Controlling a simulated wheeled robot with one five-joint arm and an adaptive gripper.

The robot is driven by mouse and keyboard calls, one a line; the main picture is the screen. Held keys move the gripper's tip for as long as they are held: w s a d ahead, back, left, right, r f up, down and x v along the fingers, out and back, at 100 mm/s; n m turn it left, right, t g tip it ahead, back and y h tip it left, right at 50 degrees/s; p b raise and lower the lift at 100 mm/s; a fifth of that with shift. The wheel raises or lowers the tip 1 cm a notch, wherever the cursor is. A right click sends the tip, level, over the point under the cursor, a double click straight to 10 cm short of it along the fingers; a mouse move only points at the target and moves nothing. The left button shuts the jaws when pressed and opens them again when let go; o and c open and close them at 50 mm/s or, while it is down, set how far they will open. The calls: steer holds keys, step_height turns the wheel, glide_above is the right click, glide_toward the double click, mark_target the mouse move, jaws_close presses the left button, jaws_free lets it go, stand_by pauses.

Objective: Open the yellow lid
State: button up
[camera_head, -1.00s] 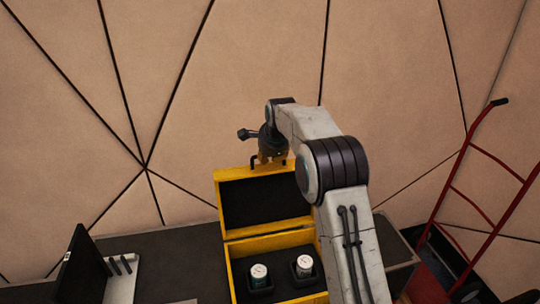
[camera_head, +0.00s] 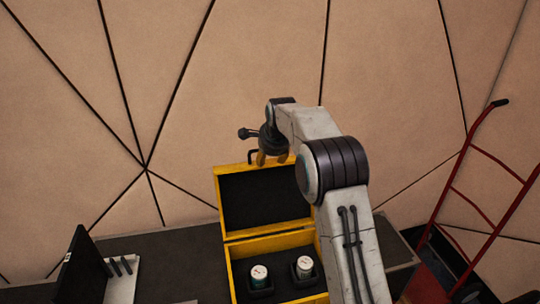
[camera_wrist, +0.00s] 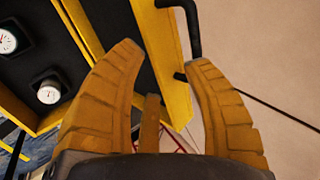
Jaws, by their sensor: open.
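The yellow lid (camera_head: 221,205) stands raised, roughly upright, at the back of the yellow case (camera_head: 233,282) in the head view. Its dark inner face shows. A black handle (camera_head: 253,157) is on the lid's top edge. My gripper (camera_head: 271,158) is at the lid's top edge, partly hidden behind my arm.
The case rests on a dark table (camera_head: 180,255). A laptop (camera_head: 80,262) stands at left. A red hand truck (camera_head: 488,215) is at right. A tan panelled wall is behind.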

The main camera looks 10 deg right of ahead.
steer(key=v, duration=1.2)
steer(key=shift+d, duration=0.1)
